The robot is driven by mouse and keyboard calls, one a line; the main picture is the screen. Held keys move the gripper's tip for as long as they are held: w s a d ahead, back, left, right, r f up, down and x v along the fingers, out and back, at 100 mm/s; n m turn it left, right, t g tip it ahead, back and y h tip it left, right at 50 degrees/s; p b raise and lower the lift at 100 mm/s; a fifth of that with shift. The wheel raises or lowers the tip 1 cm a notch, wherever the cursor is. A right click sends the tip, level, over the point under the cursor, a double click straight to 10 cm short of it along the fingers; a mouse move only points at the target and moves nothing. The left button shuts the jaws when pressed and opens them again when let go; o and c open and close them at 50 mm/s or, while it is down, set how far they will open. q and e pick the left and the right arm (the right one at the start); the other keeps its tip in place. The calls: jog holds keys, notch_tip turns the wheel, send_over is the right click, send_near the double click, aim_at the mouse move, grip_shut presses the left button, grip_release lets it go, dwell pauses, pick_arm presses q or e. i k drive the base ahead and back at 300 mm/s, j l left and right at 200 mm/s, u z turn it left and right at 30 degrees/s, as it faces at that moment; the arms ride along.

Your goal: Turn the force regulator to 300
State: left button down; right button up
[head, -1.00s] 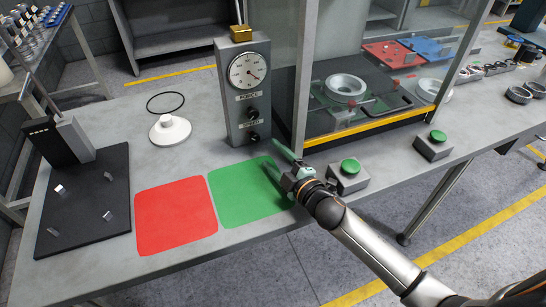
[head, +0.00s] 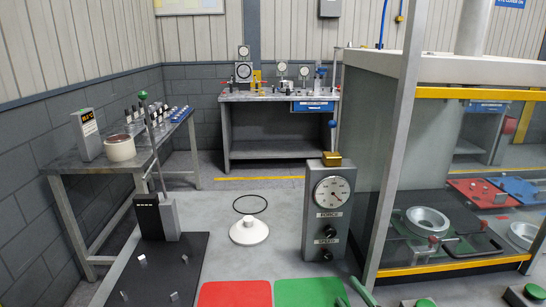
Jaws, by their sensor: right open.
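A grey control box (head: 312,222) stands upright on the bench, right of centre. Its front has a round white gauge (head: 332,194) with a FORCE label below it. The red needle seems to point to the lower right; the numbers are too small to read. A black knob (head: 327,231) sits under the FORCE label, and a second black knob (head: 325,255) sits under the SPEED label. My right gripper (head: 353,292) shows only as green fingertips at the bottom edge, apart and empty, in front of the box and below its knobs. My left gripper is out of view.
A glass-walled press enclosure (head: 455,268) stands close to the box's right. A red mat (head: 235,294) and a green mat (head: 310,293) lie in front. A white disc-shaped part (head: 249,232) and a black ring (head: 250,204) lie left of the box. A black plate (head: 160,262) is further left.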

aim_at(330, 232)
jog(key=k, duration=0.85)
